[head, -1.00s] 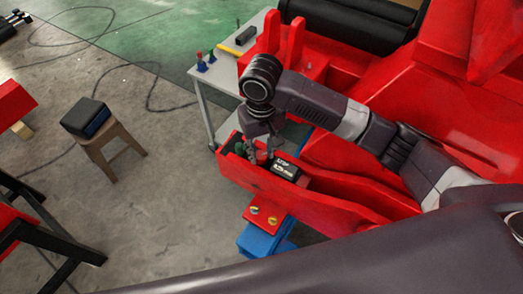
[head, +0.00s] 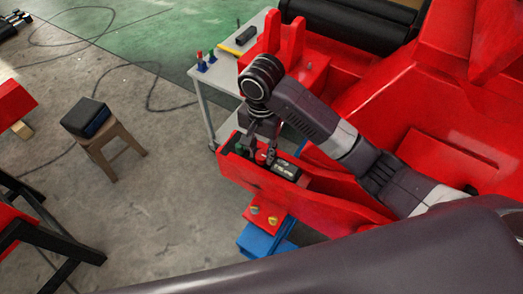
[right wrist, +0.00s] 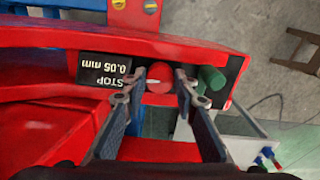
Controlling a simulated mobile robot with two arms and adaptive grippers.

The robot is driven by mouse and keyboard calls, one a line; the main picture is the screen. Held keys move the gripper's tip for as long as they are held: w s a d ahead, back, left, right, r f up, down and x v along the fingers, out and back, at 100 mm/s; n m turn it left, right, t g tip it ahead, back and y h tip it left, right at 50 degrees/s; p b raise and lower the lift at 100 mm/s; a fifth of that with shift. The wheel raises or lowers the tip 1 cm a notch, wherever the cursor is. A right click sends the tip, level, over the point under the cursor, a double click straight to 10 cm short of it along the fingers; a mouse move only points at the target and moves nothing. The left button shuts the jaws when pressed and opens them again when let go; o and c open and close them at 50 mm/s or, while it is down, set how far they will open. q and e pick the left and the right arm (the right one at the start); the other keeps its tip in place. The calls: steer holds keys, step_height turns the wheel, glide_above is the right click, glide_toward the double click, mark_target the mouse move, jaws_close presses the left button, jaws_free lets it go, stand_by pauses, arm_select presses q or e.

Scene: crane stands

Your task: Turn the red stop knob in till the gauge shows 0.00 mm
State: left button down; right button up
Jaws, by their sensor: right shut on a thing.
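The red stop knob (right wrist: 160,76) sits between the two fingers of my right gripper (right wrist: 157,88), which is shut on it. In the head view the gripper (head: 262,148) reaches down onto the knob inside the red beam's open end. The black gauge (right wrist: 103,69) is beside the knob; its display, upside down in the right wrist view, reads STOP 0.05 mm. The gauge also shows in the head view (head: 286,170), too small to read there. My left gripper is not in view.
A green cylinder (right wrist: 212,78) lies close beside the knob, near one finger. Red walls of the beam (head: 262,187) surround the spot. A grey table (head: 205,78) with small tools stands behind, and a stool (head: 116,150) stands on the floor at left.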

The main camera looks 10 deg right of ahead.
mark_target(262, 154)
steer(key=shift+w+r+m, duration=0.15)
steer(key=shift+r+m, duration=0.05)
steer(key=shift+m, duration=0.4)
steer(key=o, duration=0.9)
steer(key=shift+o, duration=1.3)
steer(key=shift+f, duration=0.1)
steer(key=shift+r, duration=4.05)
